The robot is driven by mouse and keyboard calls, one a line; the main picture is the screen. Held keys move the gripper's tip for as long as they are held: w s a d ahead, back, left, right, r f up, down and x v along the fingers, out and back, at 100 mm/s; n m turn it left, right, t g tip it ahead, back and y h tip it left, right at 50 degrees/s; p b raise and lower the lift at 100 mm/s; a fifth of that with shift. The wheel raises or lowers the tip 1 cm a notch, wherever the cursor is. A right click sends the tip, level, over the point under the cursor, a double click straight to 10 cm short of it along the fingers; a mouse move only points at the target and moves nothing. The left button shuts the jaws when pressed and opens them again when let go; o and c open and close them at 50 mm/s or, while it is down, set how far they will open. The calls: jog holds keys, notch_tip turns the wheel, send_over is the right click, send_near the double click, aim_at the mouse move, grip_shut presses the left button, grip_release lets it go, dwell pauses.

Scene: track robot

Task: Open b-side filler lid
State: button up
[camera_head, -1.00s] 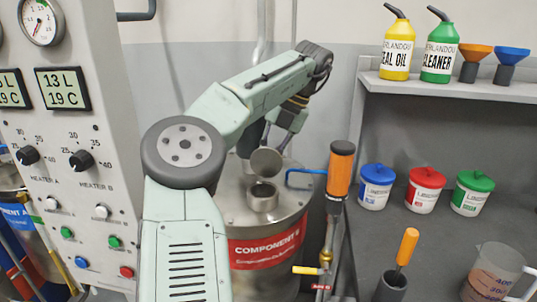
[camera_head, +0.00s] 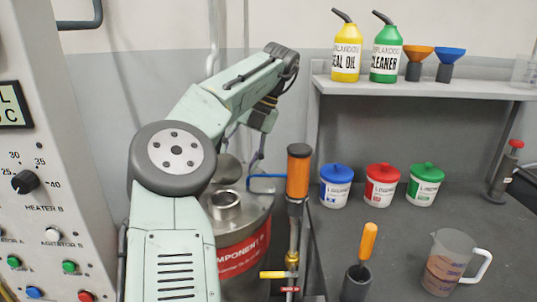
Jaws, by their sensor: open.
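The b-side filler lid (camera_head: 228,168) is a round grey metal disc. It stands tilted up behind the open filler neck (camera_head: 225,205) on top of the steel drum with the red "COMPONENT" label (camera_head: 243,252). The neck's opening is uncovered. My gripper (camera_head: 250,150) is open, just right of and above the lid. It looks apart from the lid, but part of it is hidden behind my arm. My forearm also covers the drum's left side.
An orange-handled pump (camera_head: 298,180) with a blue pipe stands right of the drum. The heater control panel (camera_head: 50,190) is at left. On the grey bench stand a blue tub (camera_head: 336,187), red tub (camera_head: 381,187), green tub (camera_head: 425,187) and measuring jug (camera_head: 447,265).

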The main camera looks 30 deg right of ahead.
jog(key=s+d, duration=0.3)
jog(key=d, duration=0.6)
jog(key=shift+s, duration=0.25)
jog(key=shift+a, duration=0.1)
jog(key=shift+s, duration=0.1)
